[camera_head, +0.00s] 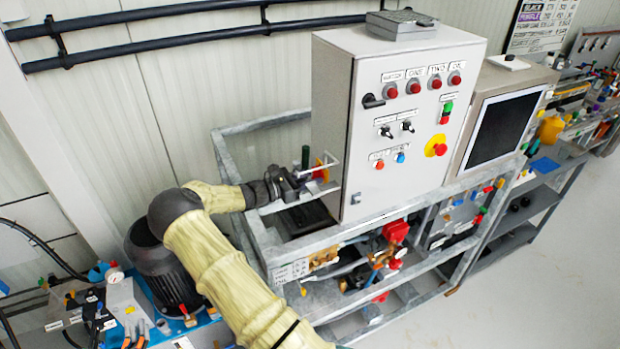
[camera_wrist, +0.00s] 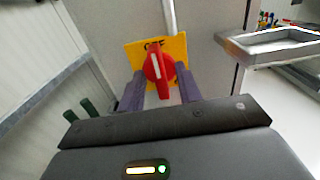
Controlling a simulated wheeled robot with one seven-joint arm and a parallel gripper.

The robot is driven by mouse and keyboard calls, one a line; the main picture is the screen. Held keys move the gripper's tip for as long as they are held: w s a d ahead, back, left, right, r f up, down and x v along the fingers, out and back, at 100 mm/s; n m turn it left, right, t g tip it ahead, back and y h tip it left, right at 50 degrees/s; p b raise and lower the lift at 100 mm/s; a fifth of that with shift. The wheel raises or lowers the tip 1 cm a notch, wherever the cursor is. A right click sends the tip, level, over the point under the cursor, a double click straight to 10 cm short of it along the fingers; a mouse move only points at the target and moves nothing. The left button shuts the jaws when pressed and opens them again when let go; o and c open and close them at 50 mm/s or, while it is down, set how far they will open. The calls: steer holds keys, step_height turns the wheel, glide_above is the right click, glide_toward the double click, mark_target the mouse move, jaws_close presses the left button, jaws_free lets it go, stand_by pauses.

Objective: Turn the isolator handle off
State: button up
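The isolator handle (camera_wrist: 160,74) is a red rotary knob on a yellow plate (camera_wrist: 181,45). Its grip bar stands near upright, tilted slightly, with a white mark. A partly hidden label that seems to read "OFF" is above it. The plate is on the left side of the grey control cabinet (camera_head: 411,130). In the head view the red and yellow isolator shows small and partly hidden behind my gripper (camera_head: 312,177). In the wrist view my gripper (camera_wrist: 160,84) has its two fingers apart, one on each side of the knob, with small gaps visible; contact is unclear.
The galvanised frame (camera_head: 265,240) runs below. A dark motor (camera_head: 163,270) stands at lower left. The floor at right is clear.

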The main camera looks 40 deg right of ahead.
steer(key=shift+a, duration=0.1)
steer(key=b+v, duration=0.6)
steer(key=v, duration=1.1)
steer(key=shift+w, duration=0.15)
steer(key=s+f+m+y, duration=0.1)
steer(key=s+y, duration=0.2)
steer(key=s+f+m+y, duration=0.2)
steer(key=s+y, duration=0.1)
steer(key=s+a+f+m+y, duration=0.1)
steer(key=s+f+m+y, duration=0.1)
steer(key=s, duration=0.2)
steer(key=shift+f+y, duration=0.25)
steer(key=shift+y, duration=0.15)
steer(key=s+a+r+m+t+y, duration=0.2)
steer(key=s+a+m+t+y, duration=0.1)
steer(key=s+a, duration=0.4)
steer(key=s+a+r+m+t+y, duration=0.1)
steer(key=s+a+m+t+y, duration=0.2)
steer(key=s+a+m+y, duration=0.2)
steer(key=s+a+m, duration=0.2)
steer(key=a, duration=0.2)
steer(key=shift+r+t+y, duration=0.3)
steer(key=shift+r+y, duration=0.1)
